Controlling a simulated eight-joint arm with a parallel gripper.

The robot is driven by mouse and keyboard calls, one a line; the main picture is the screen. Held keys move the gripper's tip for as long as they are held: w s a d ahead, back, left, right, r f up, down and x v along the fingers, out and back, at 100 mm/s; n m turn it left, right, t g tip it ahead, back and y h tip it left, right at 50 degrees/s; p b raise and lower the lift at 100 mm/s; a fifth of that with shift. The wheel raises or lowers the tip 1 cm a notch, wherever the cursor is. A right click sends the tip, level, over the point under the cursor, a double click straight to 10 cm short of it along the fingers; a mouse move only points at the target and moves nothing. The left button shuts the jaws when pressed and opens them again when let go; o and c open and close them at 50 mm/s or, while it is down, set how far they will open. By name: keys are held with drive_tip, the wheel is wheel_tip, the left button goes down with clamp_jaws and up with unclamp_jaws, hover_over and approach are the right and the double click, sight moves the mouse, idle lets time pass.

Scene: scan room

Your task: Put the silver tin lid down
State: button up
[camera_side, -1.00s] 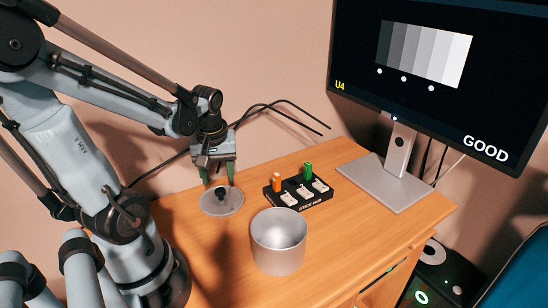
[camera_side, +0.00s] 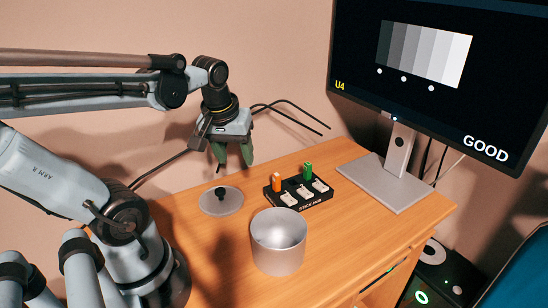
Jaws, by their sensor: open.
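The silver tin lid (camera_side: 221,205) lies flat on the wooden desk, its dark knob pointing up. The open silver tin (camera_side: 278,243) stands upright to the right of the lid and nearer the camera, with a gap between them. My gripper (camera_side: 233,160) is open and empty. Its green fingers hang above the desk, over and slightly right of the lid, clear of the knob.
A black stick hub (camera_side: 303,200) with an orange stick (camera_side: 276,182) and a green stick (camera_side: 308,171) sits right of the lid. A monitor (camera_side: 440,75) stands on the desk (camera_side: 370,228) at the right. Black cables run along the wall behind my gripper.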

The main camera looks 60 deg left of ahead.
drive_tip(key=w+d+m+t+h, duration=0.1)
drive_tip(key=w+d+m+t, duration=0.3)
drive_tip(key=d+m, duration=0.5)
drive_tip(key=shift+w+d+t+h, duration=0.3)
drive_tip(key=shift+d+h, duration=0.1)
drive_tip(key=shift+d, duration=0.6)
